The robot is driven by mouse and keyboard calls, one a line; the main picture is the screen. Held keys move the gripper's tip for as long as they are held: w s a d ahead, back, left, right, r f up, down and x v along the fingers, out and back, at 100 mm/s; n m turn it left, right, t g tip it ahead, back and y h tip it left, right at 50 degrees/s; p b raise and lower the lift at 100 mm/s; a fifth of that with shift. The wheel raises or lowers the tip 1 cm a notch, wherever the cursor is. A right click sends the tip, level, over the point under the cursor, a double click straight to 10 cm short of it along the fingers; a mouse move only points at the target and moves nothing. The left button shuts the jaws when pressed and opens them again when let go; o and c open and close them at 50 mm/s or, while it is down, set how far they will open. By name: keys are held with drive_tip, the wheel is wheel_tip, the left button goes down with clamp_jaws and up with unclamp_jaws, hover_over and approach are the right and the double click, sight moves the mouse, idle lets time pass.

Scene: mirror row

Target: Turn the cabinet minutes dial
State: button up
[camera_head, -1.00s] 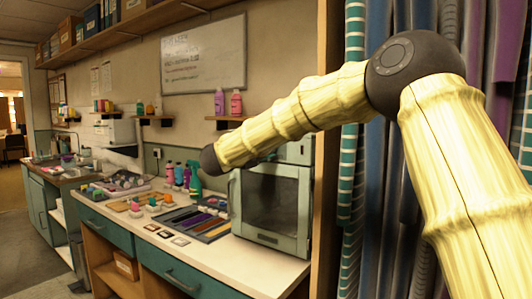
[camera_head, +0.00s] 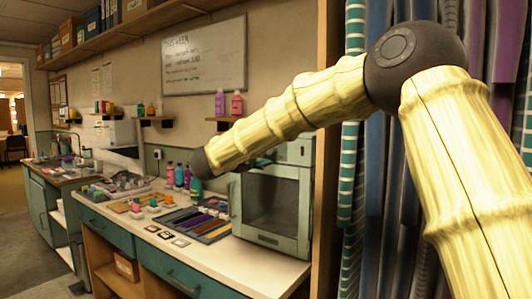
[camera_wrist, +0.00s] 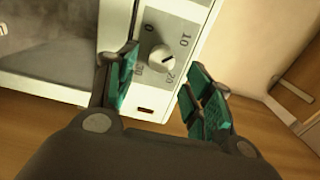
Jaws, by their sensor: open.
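The small pale-green cabinet (camera_head: 272,238) with a glass door stands on the counter in the head view. In the wrist view its minutes dial (camera_wrist: 162,57) is a round pale knob with a dark pointer line, on a grey panel marked 0, 10, 20 and 30. My gripper (camera_wrist: 162,62) is open, with its two teal-padded fingers on either side of the dial as seen from the wrist. I cannot tell whether they touch it. In the head view my arm hides the dial and the gripper.
A tray of coloured strips (camera_head: 198,222) lies on the counter left of the cabinet. Bottles (camera_head: 179,175) stand behind it. A wooden upright (camera_head: 325,150) and hanging cloths rise close on the cabinet's right. The counter's front strip is mostly clear.

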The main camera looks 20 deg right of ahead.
drive_tip(key=v, duration=0.8)
drive_tip(key=shift+s+a, duration=0.2)
drive_tip(key=shift+a, duration=0.05)
drive_tip(key=shift+a, duration=0.1)
